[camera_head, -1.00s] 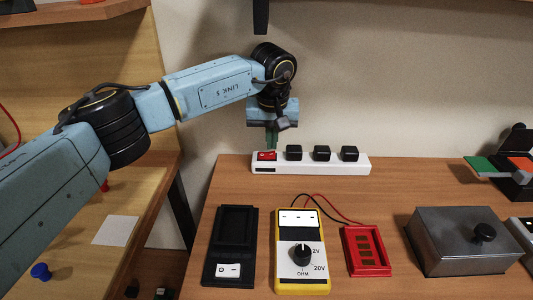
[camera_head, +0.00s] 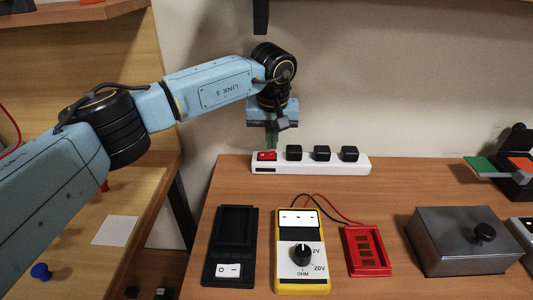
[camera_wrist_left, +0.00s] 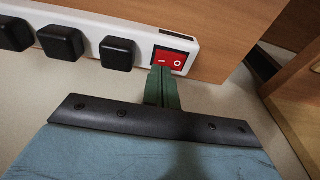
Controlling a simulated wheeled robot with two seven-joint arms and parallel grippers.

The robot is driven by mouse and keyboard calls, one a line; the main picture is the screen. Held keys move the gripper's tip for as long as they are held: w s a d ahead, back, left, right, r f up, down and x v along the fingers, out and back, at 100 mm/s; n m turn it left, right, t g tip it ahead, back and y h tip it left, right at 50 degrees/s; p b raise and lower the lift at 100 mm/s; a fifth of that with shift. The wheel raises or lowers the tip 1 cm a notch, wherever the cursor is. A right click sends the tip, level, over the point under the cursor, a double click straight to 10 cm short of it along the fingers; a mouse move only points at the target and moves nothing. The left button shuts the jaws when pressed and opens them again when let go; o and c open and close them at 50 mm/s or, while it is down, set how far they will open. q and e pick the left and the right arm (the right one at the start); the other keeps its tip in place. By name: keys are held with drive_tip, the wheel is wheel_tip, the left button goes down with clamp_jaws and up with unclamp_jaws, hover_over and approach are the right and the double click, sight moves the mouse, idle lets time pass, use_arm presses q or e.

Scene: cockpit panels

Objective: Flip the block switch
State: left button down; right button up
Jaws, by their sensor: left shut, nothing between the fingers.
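A white power strip (camera_head: 315,167) lies along the back edge of the table. The red rocker switch (camera_head: 267,156) is at its left end; it also shows in the left wrist view (camera_wrist_left: 169,59), marked with a line and a circle. My left gripper (camera_head: 271,146) points down just above and behind the red switch. In the left wrist view its green fingertips (camera_wrist_left: 163,72) are together and empty, at the edge of the switch near the line mark. I cannot tell whether they touch it. The right gripper is not in view.
Several black plugs (camera_head: 322,153) sit along the strip. In front are a black switch box (camera_head: 236,222), a yellow multimeter (camera_head: 313,285), a red module (camera_head: 381,268) and a grey metal box (camera_head: 450,243). The wall is close behind the strip.

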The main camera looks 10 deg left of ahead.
sight(272, 154)
use_arm(q)
drive_tip(key=shift+f+b, duration=0.35)
drive_tip(key=shift+f, duration=0.5)
idle(0.8)
drive_tip(key=shift+r, duration=0.1)
wheel_tip(272, 154, up, 7)
drive_tip(key=p, duration=0.5)
idle(0.6)
